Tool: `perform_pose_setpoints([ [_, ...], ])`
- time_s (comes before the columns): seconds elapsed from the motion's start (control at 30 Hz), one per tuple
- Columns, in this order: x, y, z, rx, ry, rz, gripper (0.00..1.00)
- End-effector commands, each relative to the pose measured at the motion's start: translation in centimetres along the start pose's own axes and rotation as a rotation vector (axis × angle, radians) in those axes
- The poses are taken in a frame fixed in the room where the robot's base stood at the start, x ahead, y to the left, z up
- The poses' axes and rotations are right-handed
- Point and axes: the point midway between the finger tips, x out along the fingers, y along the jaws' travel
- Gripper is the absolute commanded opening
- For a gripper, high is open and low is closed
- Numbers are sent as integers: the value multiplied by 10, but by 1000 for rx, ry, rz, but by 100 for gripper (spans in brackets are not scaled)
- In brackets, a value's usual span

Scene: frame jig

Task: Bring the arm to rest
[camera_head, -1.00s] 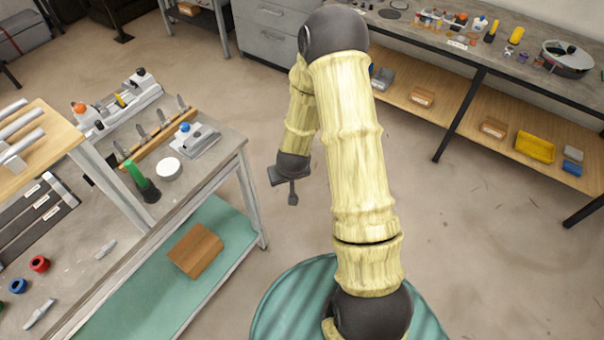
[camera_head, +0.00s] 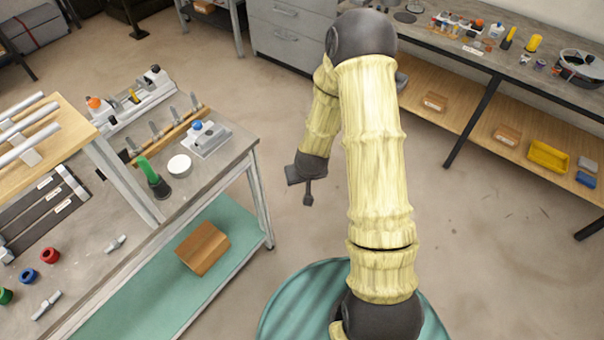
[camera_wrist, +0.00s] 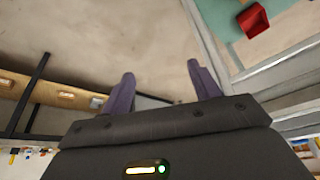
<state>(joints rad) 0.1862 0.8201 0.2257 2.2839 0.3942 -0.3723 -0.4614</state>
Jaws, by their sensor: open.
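My arm rises from the lower middle of the head view and bends over at its dark elbow. My gripper (camera_head: 301,188) hangs over bare floor, to the right of the workbench and apart from it. In the wrist view my gripper (camera_wrist: 162,90) shows two purple fingers spread apart with nothing between them. The open gap faces the floor (camera_wrist: 150,45).
The left workbench (camera_head: 240,150) carries tools, a green-handled item (camera_head: 153,175) and coloured rings; a wooden box (camera_head: 203,247) lies on its lower shelf. A back-right bench (camera_head: 470,75) has a shelf with a yellow tray (camera_head: 548,156). Floor between them is clear.

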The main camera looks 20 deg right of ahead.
Motion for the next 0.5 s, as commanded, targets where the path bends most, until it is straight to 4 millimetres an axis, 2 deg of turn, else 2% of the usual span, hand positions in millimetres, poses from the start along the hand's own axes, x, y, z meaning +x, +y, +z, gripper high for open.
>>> perform_pose_setpoints([
  [0.33,-6,-1,-2,-3,1,-3,62],
  [0.5,-38,-4,-7,-15,-6,-21,62],
])
